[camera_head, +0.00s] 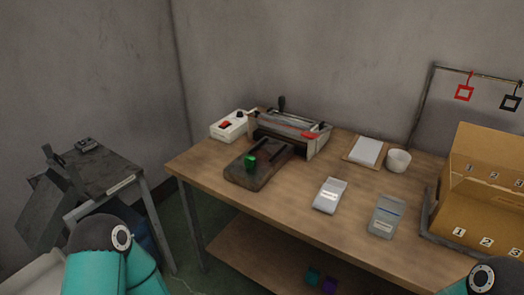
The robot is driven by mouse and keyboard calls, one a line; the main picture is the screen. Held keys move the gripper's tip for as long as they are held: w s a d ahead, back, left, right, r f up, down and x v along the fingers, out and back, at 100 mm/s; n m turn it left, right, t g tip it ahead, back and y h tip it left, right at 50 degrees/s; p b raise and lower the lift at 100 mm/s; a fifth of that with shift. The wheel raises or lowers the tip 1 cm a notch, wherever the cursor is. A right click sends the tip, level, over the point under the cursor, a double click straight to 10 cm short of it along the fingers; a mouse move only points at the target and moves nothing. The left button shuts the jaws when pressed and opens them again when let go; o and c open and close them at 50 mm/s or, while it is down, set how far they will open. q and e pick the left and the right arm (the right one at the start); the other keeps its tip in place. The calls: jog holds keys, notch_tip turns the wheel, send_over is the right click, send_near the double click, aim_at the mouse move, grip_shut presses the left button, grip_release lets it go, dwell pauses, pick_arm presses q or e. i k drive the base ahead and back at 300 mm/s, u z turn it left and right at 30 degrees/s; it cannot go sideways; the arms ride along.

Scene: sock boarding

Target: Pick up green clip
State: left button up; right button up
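A small green object (250,161), which looks like the green clip, sits on a dark board (262,178) near the left end of the wooden table (300,211). Two thin dark bars lie on the same board beside it. Another small green item (313,276) and a purple one lie on the lower shelf; I cannot tell what they are. My teal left arm shows at the lower left and part of my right arm at the lower right. Neither gripper's fingers are visible.
A press-like device (290,133) and a white switch box (229,126) stand behind the board. Two pouches (330,195), a white bowl (398,160) and a numbered cardboard box (480,195) are to the right. A grey side table (105,172) stands left, across a gap.

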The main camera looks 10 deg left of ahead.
aim_at(250, 162)
jog(key=u, duration=0.25)
jog(key=i, duration=0.85)
jog(key=u, duration=0.7)
jog(key=i, duration=0.25)
jog(key=u, duration=0.25)
jog(key=k, duration=0.85)
jog(key=u, duration=0.2)
jog(key=i, duration=0.85)
jog(key=z, duration=0.15)
